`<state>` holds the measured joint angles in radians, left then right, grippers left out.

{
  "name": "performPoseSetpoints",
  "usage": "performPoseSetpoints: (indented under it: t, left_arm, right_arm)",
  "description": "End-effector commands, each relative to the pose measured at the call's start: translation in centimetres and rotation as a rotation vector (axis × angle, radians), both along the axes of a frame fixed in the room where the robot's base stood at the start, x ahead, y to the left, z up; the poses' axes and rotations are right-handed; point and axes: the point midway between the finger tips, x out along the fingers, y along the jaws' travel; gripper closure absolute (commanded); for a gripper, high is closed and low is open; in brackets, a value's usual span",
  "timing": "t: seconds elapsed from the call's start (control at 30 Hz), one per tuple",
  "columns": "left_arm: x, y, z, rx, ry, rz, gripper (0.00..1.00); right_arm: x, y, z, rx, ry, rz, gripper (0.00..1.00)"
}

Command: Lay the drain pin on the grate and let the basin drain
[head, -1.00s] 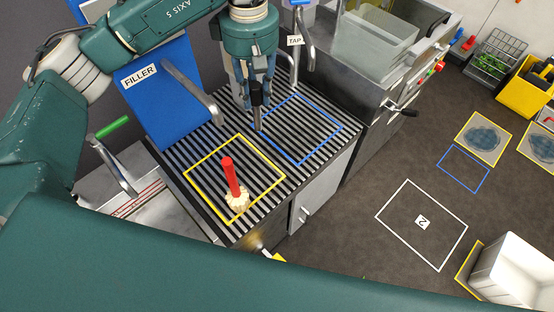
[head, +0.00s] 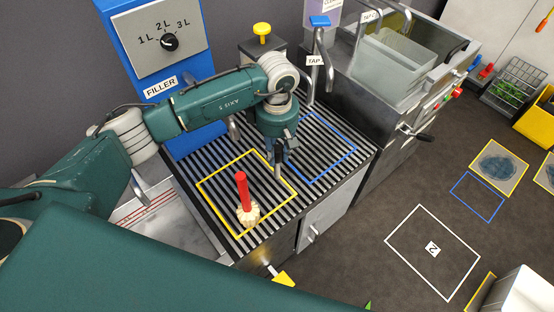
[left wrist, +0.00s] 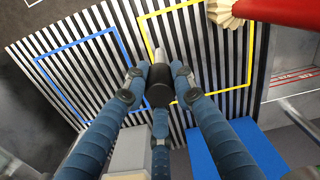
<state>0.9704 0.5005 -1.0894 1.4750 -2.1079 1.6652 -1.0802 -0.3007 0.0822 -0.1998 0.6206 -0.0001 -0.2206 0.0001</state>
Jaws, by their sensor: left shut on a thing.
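My left gripper (head: 280,162) is over the striped grate (head: 232,148), near the right side of the yellow square outline. Its blue fingers are shut on a small pin with a black cylindrical part (left wrist: 158,90) and a grey metal part, which I take to be the drain pin. In the left wrist view the pin is between the fingertips, with the grate behind it. I cannot tell whether the pin touches the grate. The steel basin (head: 372,85) is at the right of the grate; its water level is unclear. My right gripper is out of view.
The blue filler (head: 155,60) and the tap (head: 327,65) stand behind. A clear tank (head: 385,55) sits at the basin.

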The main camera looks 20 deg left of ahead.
Motion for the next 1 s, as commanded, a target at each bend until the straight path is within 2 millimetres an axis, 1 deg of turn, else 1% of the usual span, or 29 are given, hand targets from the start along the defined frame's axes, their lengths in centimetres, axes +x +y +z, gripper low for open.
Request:
performPoseSetpoints:
  t: [0.07, 0.3, 0.37, 0.57, 0.7, 0.73, 0.8, 0.83, 1.0]
  left_arm:
    - [-0.1, -0.1, -0.6, 0.0, 0.002, 0.0, 1.0]
    - [-0.1, 0.0, -3.9, 0.0, 0.002, 0.001, 1.0]
    - [0.0, 0.0, -4.2, 0.0, 0.001, 0.0, 1.0]
    - [0.0, 0.0, -4.2, 0.0, 0.0, -0.001, 1.0]
    - [0.0, 0.0, -4.7, 0.0, 0.0, -0.001, 1.0]
    - [0.0, 0.0, -4.7, 0.0, 0.001, -0.001, 0.73]
    - [0.0, 0.0, -4.6, 0.0, 0.001, 0.0, 0.59]
    - [0.0, 0.0, -4.6, 0.0, 0.001, 0.0, 0.56]
    - [-0.1, 0.0, -4.6, 0.0, 0.001, -0.001, 0.56]
  right_arm:
    - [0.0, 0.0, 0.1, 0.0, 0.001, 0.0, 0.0]
    - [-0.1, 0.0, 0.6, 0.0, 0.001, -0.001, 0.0]
    - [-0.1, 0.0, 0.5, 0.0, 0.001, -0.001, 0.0]
    - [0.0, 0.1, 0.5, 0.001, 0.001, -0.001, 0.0]
    - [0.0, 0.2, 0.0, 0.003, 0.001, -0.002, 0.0]
    - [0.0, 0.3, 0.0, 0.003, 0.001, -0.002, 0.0]
    - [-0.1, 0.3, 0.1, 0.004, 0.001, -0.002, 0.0]
    - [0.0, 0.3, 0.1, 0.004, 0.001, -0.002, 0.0]
    - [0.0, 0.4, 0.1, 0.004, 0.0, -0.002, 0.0]
